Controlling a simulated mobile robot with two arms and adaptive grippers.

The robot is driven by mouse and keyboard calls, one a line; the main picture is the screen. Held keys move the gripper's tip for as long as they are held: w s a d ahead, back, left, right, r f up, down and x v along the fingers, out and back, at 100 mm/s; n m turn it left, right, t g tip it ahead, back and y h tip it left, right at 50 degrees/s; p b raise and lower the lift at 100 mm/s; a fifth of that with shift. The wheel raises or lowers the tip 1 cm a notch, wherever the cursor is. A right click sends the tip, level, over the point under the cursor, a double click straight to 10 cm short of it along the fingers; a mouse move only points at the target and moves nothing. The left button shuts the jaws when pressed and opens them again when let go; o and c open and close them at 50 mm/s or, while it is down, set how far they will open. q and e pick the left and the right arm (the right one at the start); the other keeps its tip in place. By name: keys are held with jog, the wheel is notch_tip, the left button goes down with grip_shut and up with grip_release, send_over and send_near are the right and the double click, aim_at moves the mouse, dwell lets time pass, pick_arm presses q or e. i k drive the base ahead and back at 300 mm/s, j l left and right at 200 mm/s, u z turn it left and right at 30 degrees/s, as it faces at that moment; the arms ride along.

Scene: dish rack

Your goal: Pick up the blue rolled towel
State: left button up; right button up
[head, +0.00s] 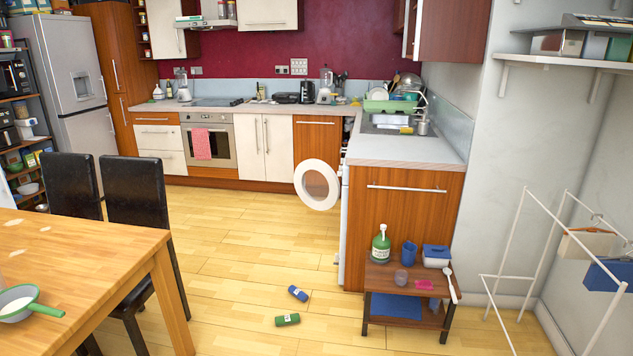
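A small blue roll (298,293) with a pale label lies on the wooden floor, and it is the thing in view that best matches the blue rolled towel. It is too small to tell its material. A similar green roll (287,320) lies on the floor just in front of it, and the two are apart. Neither of my grippers shows in the head view.
A wooden table (95,262) with black chairs (140,190) stands at the left. A low side table (408,275) holding a green bottle (381,246) and a blue cup (409,252) stands right of the rolls. A white drying rack (520,245) is farther right. Open floor surrounds the rolls.

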aim_at(295, 291)
jog(key=i+u, duration=0.1)
jog(key=i, duration=0.5)
jog(key=i+l+u, duration=0.1)
jog(key=i, duration=0.45)
